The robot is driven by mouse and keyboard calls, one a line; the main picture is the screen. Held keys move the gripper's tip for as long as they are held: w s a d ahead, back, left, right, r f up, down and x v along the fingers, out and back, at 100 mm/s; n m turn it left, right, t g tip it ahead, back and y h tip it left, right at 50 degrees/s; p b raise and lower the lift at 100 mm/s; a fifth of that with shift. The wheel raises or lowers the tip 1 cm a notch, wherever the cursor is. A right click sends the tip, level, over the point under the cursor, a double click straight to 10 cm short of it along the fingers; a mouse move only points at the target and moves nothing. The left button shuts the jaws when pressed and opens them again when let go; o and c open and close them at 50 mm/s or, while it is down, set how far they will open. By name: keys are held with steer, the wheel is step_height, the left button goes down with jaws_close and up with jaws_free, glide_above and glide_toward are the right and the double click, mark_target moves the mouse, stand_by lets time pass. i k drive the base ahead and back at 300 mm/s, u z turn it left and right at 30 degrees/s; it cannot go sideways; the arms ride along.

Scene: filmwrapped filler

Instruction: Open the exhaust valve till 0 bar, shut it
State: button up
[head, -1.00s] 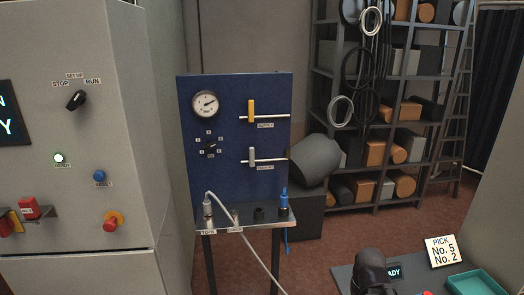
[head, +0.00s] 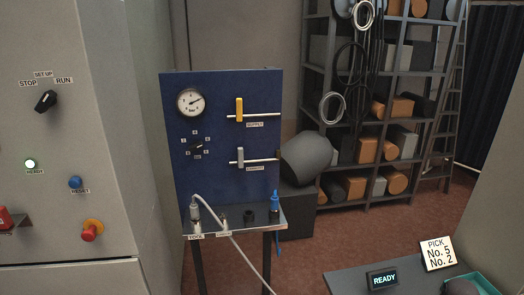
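A blue panel (head: 221,180) stands in the middle of the head view. The upper valve, labelled SUPPLY, has a yellow lever (head: 239,109) standing upright across its pipe. The lower valve has a grey lever (head: 240,157), also upright across its pipe; its label is too small to read surely. The lower pipe runs right towards a large grey rounded body (head: 306,158). The round pressure gauge (head: 190,102) has its needle pointing right and slightly up; its figures are unreadable. A dark rounded shape at the lower right edge may be my arm; no gripper fingers show.
A rotary selector (head: 197,146) sits below the gauge. A shelf (head: 284,216) below the panel carries a hose plug (head: 195,208) and a blue connector (head: 275,202). A grey cabinet (head: 104,190) stands left. A table (head: 345,282) with a READY display (head: 383,280) is lower right.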

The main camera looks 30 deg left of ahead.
mark_target(240, 150)
steer(key=z, duration=0.6)
steer(key=k, duration=0.55)
steer(key=u, duration=1.4)
steer(key=i, duration=1)
